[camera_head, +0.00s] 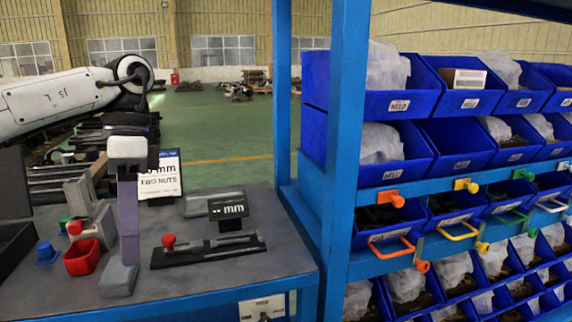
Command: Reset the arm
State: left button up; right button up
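My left arm (60,100) comes in from the left, and its wrist bends downward over the workbench (215,285). My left gripper (128,215) hangs below the wrist and is seen nearly edge-on as a narrow purple-grey column. I cannot tell whether its fingers are apart. A grey block shape shows at its lower end, and I cannot tell whether it belongs to the gripper or to the bench. I see nothing held in it. My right arm and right gripper are not in view.
On the bench are a red bin (82,258), a blue piece (46,253), a dark fixture with a red knob (168,241) and a sign reading "TWO NUTS" (160,182). A blue rack post (345,150) and several blue bins (462,143) fill the right.

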pick_arm(q)
jog(key=a+n+h, duration=0.1)
jog(key=a, duration=0.5)
jog(key=s+d+f+m+t+h, duration=0.1)
jog(key=d+f+m+h, duration=0.1)
jog(key=d+f+h, duration=0.6)
jog(key=s+d+f+m+t+h, duration=0.1)
jog(key=d+f+m+t+h, duration=0.2)
jog(key=d, duration=1)
jog(key=s+d+f+m+h, duration=0.1)
jog(key=d+f+m+h, duration=0.1)
jog(key=d+f+h, duration=0.65)
jog(key=a+f+n+t+y, duration=1)
jog(key=a+f+t+y, duration=0.1)
jog(key=f+t, duration=0.2)
jog(key=s+a+f+g+y, duration=0.5)
jog(key=s+a+f+y, duration=0.3)
jog(key=s+a+f, duration=0.85)
jog(key=d+r+n, duration=0.2)
jog(key=d+n, duration=0.3)
jog(key=d, duration=0.6)
jog(key=shift+d+r+t+h, duration=0.2)
jog(key=shift+d+t+h, duration=0.05)
jog(key=shift+t+h, duration=0.2)
